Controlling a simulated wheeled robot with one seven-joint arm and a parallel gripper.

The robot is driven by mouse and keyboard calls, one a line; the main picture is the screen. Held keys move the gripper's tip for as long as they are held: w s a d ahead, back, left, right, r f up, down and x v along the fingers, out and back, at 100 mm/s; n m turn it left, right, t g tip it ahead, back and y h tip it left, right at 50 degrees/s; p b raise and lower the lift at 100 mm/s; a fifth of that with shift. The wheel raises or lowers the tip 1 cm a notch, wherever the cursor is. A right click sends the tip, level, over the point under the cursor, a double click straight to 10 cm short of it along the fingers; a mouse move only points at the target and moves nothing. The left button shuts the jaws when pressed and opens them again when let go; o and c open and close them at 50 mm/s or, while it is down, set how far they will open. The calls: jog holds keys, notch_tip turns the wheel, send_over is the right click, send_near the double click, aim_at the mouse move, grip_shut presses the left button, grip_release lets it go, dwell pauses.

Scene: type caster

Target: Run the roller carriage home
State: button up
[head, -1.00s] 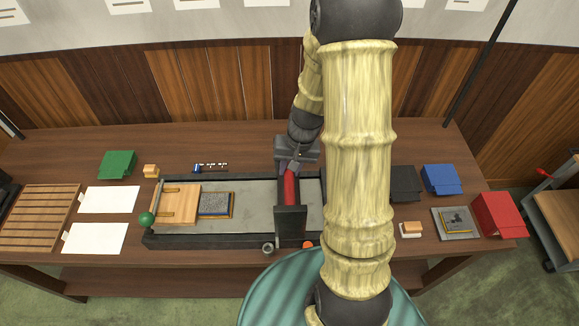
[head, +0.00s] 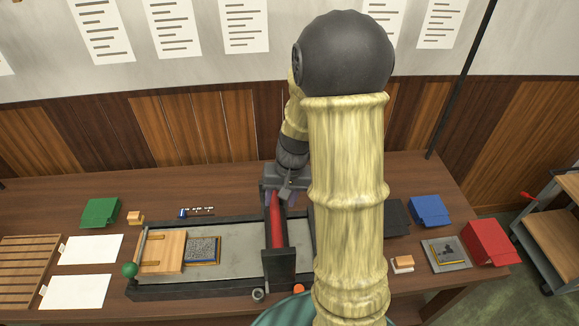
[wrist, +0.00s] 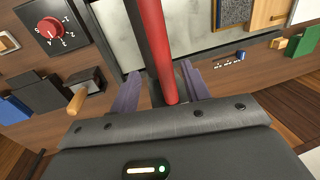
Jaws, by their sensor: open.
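The roller carriage spans the grey press bed (head: 225,262) as a dark frame with a red roller (head: 278,228). It stands right of the wooden block (head: 162,251) and the framed type plate (head: 203,251). My gripper (head: 279,195) is at the far end of the carriage, above the bed's back edge. In the wrist view my gripper (wrist: 168,88) is open, its purple fingers on either side of the red roller (wrist: 154,45). I cannot tell whether they touch it. My arm hides the right end of the bed in the head view.
A green ball knob (head: 129,269) is at the bed's left end. White sheets (head: 92,249) and a slatted wooden rack (head: 25,262) lie to the left. Green (head: 101,212), blue (head: 429,210) and red (head: 488,241) boxes stand on the table. A dial (wrist: 52,30) shows in the wrist view.

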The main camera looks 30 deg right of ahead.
notch_tip(320, 180, up, 12)
jog(key=d+b, duration=0.1)
jog(key=d, duration=0.1)
jog(key=shift+s+d+r, duration=0.15)
jog(key=shift+s+d, duration=0.05)
jog(key=shift+s, duration=0.25)
jog(key=s+a+f+n, duration=0.1)
jog(key=s+a+f, duration=0.1)
jog(key=s+a+f+n+t+h, duration=0.1)
jog(key=s+a+f, duration=0.2)
jog(key=s+a+f+n+h, duration=0.1)
jog(key=s+a+f+n, duration=0.1)
jog(key=a+f, duration=0.1)
jog(key=shift+s+a+f+t, duration=0.15)
jog(key=shift+s+t, duration=0.15)
jog(key=shift+t, duration=0.1)
